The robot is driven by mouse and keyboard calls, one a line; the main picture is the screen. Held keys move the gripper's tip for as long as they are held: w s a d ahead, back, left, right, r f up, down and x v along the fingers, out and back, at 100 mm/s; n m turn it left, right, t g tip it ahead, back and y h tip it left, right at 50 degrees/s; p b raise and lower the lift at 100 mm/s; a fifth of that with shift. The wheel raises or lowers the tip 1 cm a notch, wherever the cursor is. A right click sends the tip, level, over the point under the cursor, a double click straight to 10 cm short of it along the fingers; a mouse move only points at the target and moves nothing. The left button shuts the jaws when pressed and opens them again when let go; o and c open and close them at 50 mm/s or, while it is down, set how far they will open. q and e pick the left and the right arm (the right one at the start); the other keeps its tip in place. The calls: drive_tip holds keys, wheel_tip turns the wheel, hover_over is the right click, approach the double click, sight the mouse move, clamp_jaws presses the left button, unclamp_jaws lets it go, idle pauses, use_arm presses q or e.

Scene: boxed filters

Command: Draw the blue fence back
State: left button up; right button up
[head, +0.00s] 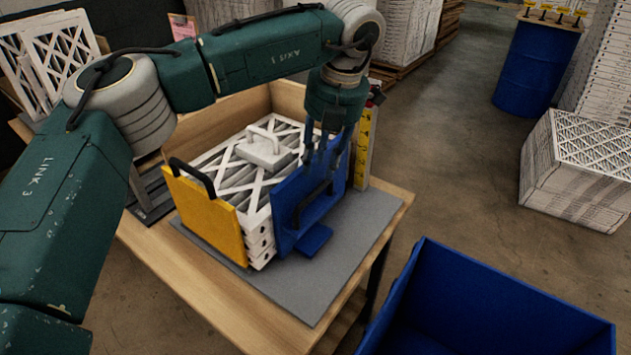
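The blue fence (284,208) stands upright on a grey mat (350,235), against the right side of a stack of white-framed filters (225,165). It has a black handle (312,205) on its outer face and a blue foot (314,240) flat on the mat. My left gripper (326,163) points down just above the handle, its fingers apart with nothing seen between them. Whether a finger touches the fence cannot be told. A yellow fence (207,217) with a black handle stands at the stack's left front. My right gripper is out of view.
A white block with a handle (264,149) lies on the stack. A yellow measuring post (363,146) stands close behind the blue fence. A blue bin (455,285) is at the lower right, beyond the wooden table edge. The mat right of the fence is clear.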

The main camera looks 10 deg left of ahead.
sight(315, 190)
use_arm(q)
drive_tip(key=f, duration=0.4)
drive_tip(key=a+f+p, duration=0.1)
drive_tip(key=f, duration=0.1)
drive_tip(key=shift+w+f, duration=0.2)
drive_tip(key=shift+f, duration=0.15)
clamp_jaws()
